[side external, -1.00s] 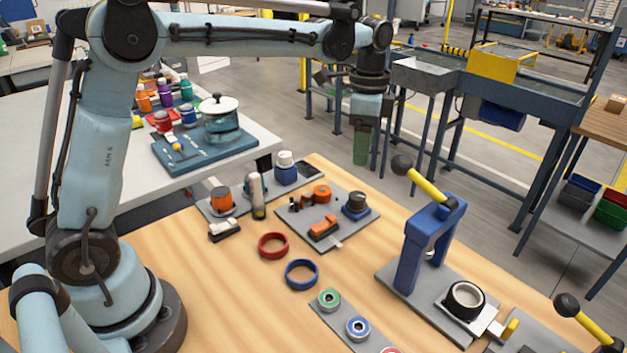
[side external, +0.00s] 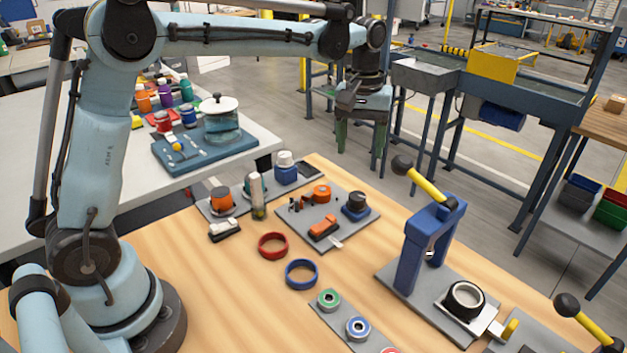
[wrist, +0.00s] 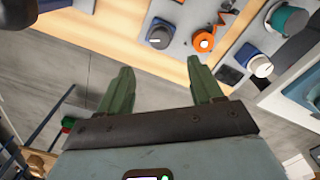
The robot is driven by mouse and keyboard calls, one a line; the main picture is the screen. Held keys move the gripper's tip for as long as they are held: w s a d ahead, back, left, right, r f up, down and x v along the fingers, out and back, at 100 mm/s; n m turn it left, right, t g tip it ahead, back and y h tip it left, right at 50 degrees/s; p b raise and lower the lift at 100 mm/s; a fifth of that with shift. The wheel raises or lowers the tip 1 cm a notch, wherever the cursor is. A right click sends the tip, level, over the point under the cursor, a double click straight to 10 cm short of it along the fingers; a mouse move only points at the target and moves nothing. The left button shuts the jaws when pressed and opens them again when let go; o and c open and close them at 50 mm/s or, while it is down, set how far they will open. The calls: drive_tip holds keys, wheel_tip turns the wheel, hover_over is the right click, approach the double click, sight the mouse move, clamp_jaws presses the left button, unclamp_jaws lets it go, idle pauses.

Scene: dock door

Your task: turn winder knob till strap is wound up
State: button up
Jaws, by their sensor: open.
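My gripper (side external: 361,138) hangs fingers-down beyond the table's far edge, well above and apart from the table's objects. Its two green fingers are spread and empty in the wrist view (wrist: 161,72). A grey plate (side external: 292,226) carries a dark blue round knob-like part with a black top (side external: 356,203), an orange round part (side external: 322,192) and an orange block (side external: 323,228) with a pale tab. The wrist view also shows the dark blue part (wrist: 159,36) and the orange part (wrist: 204,41). I cannot tell which part is the winder knob, nor identify the strap.
A blue frame press with a yellow lever (side external: 432,185) stands at right. Red (side external: 273,245) and blue (side external: 301,273) rings lie on the wooden table. A white-capped blue bottle (side external: 286,168) stands left of the gripper.

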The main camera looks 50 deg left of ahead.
sight(357, 194)
wheel_tip(357, 194, down, 12)
drive_tip(key=shift+w+d+r, duration=0.1)
drive_tip(key=shift+d, duration=0.05)
idle(0.3)
drive_tip(key=c, duration=1.1)
drive_tip(key=shift+m, duration=0.4)
drive_tip(key=m, duration=0.4)
drive_tip(key=shift+m, duration=0.4)
drive_tip(key=m, duration=1.2)
drive_tip(key=shift+w+m, duration=0.1)
drive_tip(key=shift+m, duration=0.3)
drive_tip(key=shift+o, duration=0.2)
drive_tip(key=m, duration=0.5)
drive_tip(key=shift+m, duration=0.4)
